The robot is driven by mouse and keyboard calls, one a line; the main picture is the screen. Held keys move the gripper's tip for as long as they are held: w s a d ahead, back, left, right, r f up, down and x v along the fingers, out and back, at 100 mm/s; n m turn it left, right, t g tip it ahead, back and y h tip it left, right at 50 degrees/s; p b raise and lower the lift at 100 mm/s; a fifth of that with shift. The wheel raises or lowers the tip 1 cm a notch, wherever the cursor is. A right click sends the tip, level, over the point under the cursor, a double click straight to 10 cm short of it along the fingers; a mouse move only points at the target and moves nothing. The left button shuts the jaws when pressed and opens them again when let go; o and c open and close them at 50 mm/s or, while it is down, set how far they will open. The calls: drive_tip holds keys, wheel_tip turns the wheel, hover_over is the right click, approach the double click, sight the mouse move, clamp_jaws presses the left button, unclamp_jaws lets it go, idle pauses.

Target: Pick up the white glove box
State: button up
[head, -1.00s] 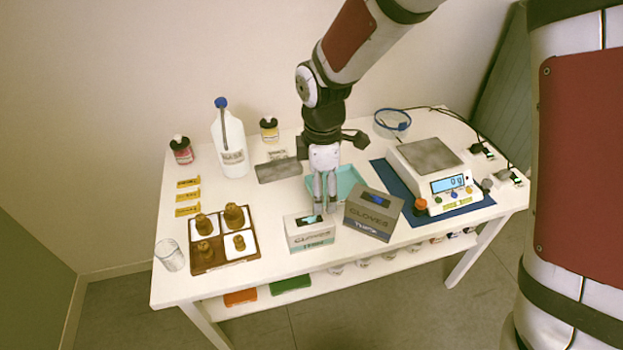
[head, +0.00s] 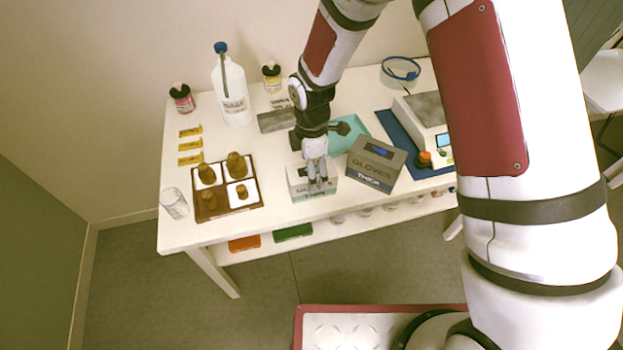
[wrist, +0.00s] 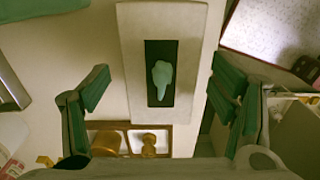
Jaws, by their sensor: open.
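The white glove box (head: 299,186) stands at the front edge of the table, with a teal band low on its front. In the wrist view its white top (wrist: 138,30) has a dark slot with a teal glove poking out. My gripper (head: 317,184) is over the box, pointing down, and hides part of its top and front. In the wrist view the open fingers (wrist: 160,105) stand apart on either side of the box, with gaps between them and its sides. I cannot tell how far the fingertips are above the table.
A grey glove box (head: 376,163) stands close on the right. A brown tray (head: 226,209) with several brown bottles is on the left, beside a clear glass (head: 174,203). A teal tray (head: 350,131) lies behind. A scale (head: 425,112) on a blue mat is at right.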

wheel_tip(320, 180, down, 5)
drive_tip(key=shift+r, duration=0.1)
drive_tip(key=shift+c, duration=0.5)
drive_tip(key=c, duration=1.4)
drive_tip(key=shift+c, duration=0.5)
drive_tip(key=shift+r, duration=0.1)
